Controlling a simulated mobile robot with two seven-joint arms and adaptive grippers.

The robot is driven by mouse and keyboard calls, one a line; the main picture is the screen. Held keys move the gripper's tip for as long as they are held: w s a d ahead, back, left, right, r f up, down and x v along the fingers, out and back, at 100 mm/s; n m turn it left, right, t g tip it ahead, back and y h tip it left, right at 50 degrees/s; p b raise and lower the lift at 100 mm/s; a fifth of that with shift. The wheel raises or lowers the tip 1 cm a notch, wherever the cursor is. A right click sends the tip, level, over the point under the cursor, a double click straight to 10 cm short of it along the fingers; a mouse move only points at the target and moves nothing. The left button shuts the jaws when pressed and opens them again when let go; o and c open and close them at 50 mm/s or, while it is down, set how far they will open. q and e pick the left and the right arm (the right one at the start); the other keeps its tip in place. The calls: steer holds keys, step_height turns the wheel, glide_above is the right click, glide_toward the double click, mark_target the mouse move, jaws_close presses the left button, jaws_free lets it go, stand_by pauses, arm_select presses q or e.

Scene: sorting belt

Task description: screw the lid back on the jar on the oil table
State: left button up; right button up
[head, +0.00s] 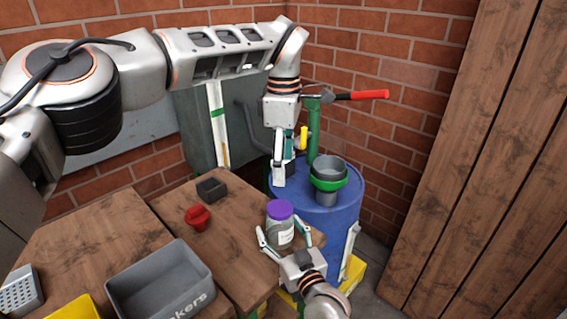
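The glass jar (280,234) with a pale label stands upright near the right edge of the wooden table (240,255). The purple lid (280,209) sits on its mouth; whether it is threaded on cannot be seen. My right gripper (280,230) comes from the front, with one finger on each side of the jar. I cannot tell whether the fingers touch the glass.
The blue barrel (315,215) carries a green pump (313,135) and a grey-and-green cup (328,172). A red knob (197,217), a small black box (211,188) and a grey bin (160,284) lie left of the jar. Wooden boards (480,160) close the right side.

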steer(key=shift+s, duration=0.1)
steer(key=v, duration=1.1)
steer(key=shift+s+d, duration=0.2)
steer(key=shift+s, duration=0.15)
steer(key=shift+f, duration=0.1)
